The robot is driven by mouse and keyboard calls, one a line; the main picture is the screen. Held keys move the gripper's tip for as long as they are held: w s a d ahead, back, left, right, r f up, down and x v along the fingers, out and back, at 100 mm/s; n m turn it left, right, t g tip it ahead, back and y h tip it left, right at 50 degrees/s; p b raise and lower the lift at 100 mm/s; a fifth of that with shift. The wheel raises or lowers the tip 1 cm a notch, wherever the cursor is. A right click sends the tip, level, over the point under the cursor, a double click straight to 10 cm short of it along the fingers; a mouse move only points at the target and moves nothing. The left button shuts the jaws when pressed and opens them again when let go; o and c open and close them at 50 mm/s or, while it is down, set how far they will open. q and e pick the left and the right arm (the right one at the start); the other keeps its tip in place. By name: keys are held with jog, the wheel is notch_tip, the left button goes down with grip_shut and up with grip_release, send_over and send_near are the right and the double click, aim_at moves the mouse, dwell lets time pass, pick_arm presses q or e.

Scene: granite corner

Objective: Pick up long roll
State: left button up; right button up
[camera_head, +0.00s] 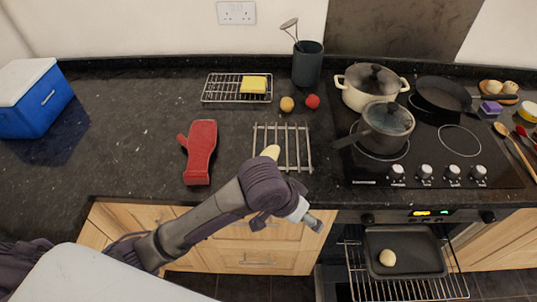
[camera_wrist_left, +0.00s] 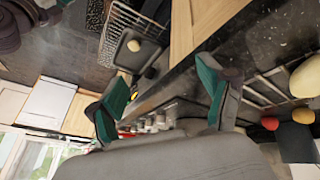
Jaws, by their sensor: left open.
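A pale yellow long roll (camera_head: 271,152) lies on the metal wire rack (camera_head: 297,160) on the dark worktop. In the head view my left arm hides part of it. In the left wrist view a pale rounded thing, apparently the same roll (camera_wrist_left: 307,76), is cut by the right edge. My left gripper (camera_head: 313,222) is in front of the counter edge, to the lower right of the roll and apart from it. In the left wrist view its two green-padded fingers (camera_wrist_left: 160,95) are spread with nothing between them. My right gripper is not in view.
An open oven holds a tray (camera_head: 412,236) with a round roll (camera_head: 388,258). A red mitt (camera_head: 200,150) lies left of the rack. An orange fruit (camera_head: 287,104) and a red one (camera_head: 312,101) sit behind it. The hob with a pan (camera_head: 384,128) is to the right.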

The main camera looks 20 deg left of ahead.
pick_arm(q)
jog(key=w+a+r+y, duration=0.1)
jog(key=w+r+y, duration=0.1)
jog(key=w, duration=0.3)
jog(key=n+y, duration=0.4)
send_near(269, 153)
jog(key=shift+g, duration=0.3)
jog(key=p+x, duration=0.1)
jog(key=x, duration=0.4)
jog(key=shift+p, duration=0.4)
jog(key=x, duration=0.1)
jog(key=p+x, duration=0.1)
jog(key=x, duration=0.1)
jog(key=p+x, duration=0.1)
jog(key=x, duration=0.1)
jog(key=shift+w+r, duration=0.1)
jog(key=shift+w, duration=0.15)
jog(key=c, duration=1.3)
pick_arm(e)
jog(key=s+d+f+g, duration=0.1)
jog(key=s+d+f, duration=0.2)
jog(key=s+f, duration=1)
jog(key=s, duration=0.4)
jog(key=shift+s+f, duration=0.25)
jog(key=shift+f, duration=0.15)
